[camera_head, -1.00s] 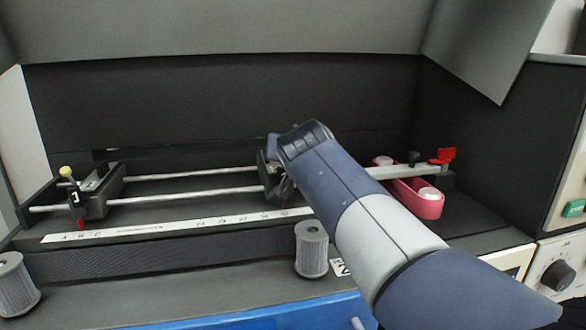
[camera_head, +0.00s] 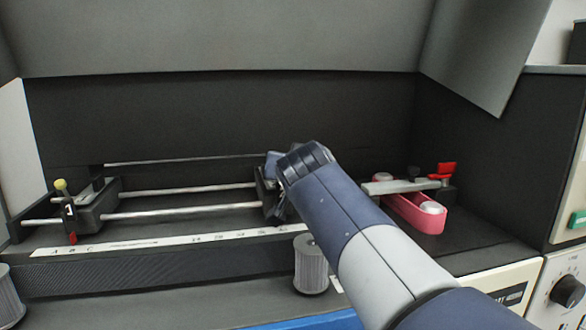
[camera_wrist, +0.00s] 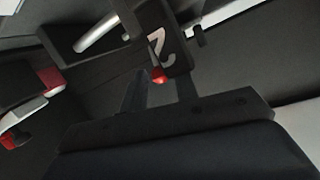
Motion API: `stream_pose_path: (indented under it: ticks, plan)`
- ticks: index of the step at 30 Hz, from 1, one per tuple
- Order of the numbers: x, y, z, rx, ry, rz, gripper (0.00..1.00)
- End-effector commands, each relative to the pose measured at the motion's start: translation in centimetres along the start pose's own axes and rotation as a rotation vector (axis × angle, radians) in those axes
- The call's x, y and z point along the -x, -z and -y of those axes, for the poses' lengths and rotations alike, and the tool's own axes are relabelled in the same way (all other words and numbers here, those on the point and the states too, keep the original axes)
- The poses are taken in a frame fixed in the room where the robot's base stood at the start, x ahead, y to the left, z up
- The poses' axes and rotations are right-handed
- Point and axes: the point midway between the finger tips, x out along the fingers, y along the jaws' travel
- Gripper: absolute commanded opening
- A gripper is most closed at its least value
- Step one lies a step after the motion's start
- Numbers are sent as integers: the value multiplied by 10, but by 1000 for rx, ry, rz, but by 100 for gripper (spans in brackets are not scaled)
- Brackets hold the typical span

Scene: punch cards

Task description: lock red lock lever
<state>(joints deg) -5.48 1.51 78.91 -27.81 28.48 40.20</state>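A red lever (camera_head: 446,169) sits at the right end of the rails in the head view, beside a flat grey metal arm (camera_head: 400,186). My gripper (camera_wrist: 158,95) is at the middle carriage, well left of the red lever. Its two fingers are apart. A black plate marked "2" (camera_wrist: 160,42) with a small red tip (camera_wrist: 158,76) shows just beyond and between them. Contact cannot be told. In the head view my arm hides the fingers.
A pink tray with white rollers (camera_head: 415,215) lies below the red lever. A left carriage (camera_head: 95,208) has a yellow-knobbed lever (camera_head: 62,186). A grey ribbed spool (camera_head: 311,265) stands in front. Dark walls enclose the back and right.

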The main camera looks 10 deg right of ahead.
Motion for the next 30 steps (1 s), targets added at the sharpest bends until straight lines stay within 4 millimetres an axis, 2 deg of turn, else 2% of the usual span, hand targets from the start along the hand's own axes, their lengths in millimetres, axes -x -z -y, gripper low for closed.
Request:
stream_pose_path:
  ticks: [4, 14, 17, 30]
  plan:
    - [0, 0, 0, 0, 0, 0, 40]
    - [6, 1, 0, 0, 1, -1, 40]
    - [17, 1, 1, 0, 1, -1, 40]
    - [92, 1, 1, 1, 2, -2, 40]
